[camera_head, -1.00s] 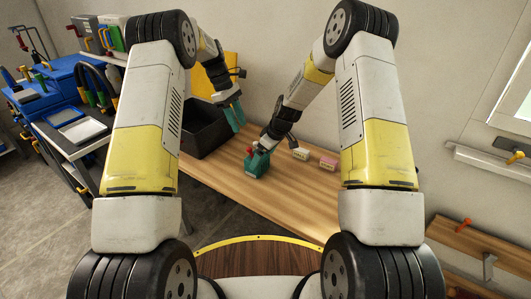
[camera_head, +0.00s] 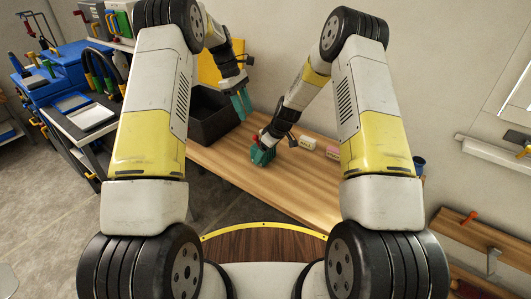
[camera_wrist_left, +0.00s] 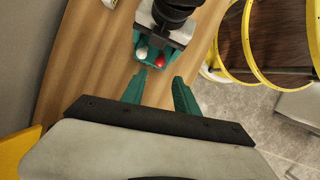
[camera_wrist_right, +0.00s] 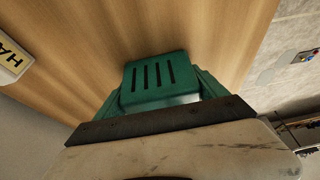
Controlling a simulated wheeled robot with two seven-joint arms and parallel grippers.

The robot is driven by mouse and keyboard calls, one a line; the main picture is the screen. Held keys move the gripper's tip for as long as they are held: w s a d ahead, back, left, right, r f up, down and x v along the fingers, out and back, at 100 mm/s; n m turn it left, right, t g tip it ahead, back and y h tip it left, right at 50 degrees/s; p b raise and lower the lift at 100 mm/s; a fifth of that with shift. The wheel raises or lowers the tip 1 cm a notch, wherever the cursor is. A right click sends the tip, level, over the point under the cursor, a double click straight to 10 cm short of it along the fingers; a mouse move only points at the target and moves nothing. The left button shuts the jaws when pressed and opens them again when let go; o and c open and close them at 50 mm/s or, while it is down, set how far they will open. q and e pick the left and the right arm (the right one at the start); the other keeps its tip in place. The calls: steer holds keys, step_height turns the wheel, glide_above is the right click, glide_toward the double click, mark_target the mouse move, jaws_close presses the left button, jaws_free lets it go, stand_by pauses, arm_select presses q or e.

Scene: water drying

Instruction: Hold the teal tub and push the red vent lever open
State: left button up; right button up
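The teal tub (camera_head: 262,155) stands on the wooden bench. Its slotted side faces the right wrist view (camera_wrist_right: 150,82), and in the left wrist view the tub (camera_wrist_left: 150,63) shows a red knob (camera_wrist_left: 162,57), perhaps the vent lever's tip, beside a white knob (camera_wrist_left: 142,53). My right gripper (camera_wrist_right: 157,95) has its teal fingers against both sides of the tub and appears shut on it. My left gripper (camera_wrist_left: 159,80) is open and empty, its teal fingertips apart from the tub and pointing toward the knobs. In the head view the left gripper (camera_head: 241,103) is above the bench, near the black bin.
A black bin (camera_head: 212,118) stands on the bench at the back left. A white labelled block (camera_head: 308,143) and a pink block (camera_head: 333,153) sit right of the tub. The bench (camera_head: 290,190) is clear in front. A dark blue cup (camera_head: 419,164) shows at the right.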

arm_select(q)
steer(key=shift+f, duration=0.2)
steer(key=c, duration=0.7)
steer(key=shift+s+a+f+m, duration=0.15)
steer(key=shift+f+m, duration=0.15)
steer(key=shift+m, duration=0.3)
jaws_close()
steer(key=s+a+f+m+g+h, duration=0.15)
steer(key=a+f+m+h, duration=0.45)
steer(key=m, duration=1.2)
steer(key=a+m+t+h, duration=0.2)
steer(key=a+m+h, duration=0.4)
steer(key=m, duration=0.7)
steer(key=shift+w+a+f+m+t, duration=0.25)
steer(key=shift+a+f+m+t, duration=0.15)
steer(key=shift+a, duration=0.6)
